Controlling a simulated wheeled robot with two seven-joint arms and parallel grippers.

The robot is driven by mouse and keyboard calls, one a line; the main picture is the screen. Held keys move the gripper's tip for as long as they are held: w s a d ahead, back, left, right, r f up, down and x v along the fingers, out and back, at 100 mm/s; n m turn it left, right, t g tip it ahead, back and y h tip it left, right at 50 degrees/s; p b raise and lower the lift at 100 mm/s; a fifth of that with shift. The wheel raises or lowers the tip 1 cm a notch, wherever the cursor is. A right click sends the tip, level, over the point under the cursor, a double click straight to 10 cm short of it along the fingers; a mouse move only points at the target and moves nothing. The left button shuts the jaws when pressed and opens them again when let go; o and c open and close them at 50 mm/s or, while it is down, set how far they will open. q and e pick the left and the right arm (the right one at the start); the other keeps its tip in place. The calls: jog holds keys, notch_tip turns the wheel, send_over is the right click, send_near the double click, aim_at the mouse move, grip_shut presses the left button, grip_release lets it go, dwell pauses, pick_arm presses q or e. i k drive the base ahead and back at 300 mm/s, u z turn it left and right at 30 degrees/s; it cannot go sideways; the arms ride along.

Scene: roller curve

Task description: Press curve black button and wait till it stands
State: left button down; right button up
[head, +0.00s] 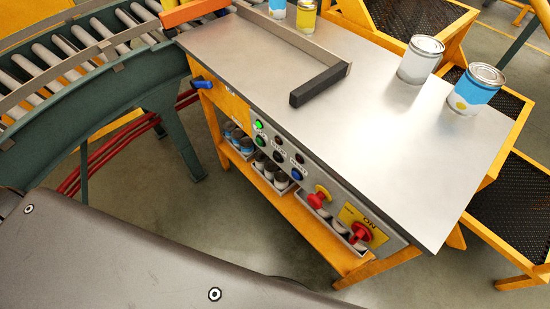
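The control panel (310,185) is on the front side of a metal-topped table. Its left part carries two columns of small buttons: a lit green button (258,126), dark buttons such as one dark button (278,143) and another dark button (299,158), and a blue button (297,174). The labels are too small to read, so I cannot tell which black button is the curve's. The curved roller conveyor (75,110) is at the upper left, on green supports; one frame cannot show whether it moves. Neither of my grippers is in view.
A red knob (318,199) and a red mushroom button (366,232) sit farther right on the panel. The tabletop (390,150) bears cans and a black-ended metal bar (318,86). A shelf below holds bins. Open floor (215,215) lies before the table.

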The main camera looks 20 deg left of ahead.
aim_at(276, 157)
jog(key=u, duration=1.9)
jog(key=k, duration=1.05)
jog(key=z, duration=1.65)
jog(key=i, duration=0.5)
jog(key=z, duration=0.1)
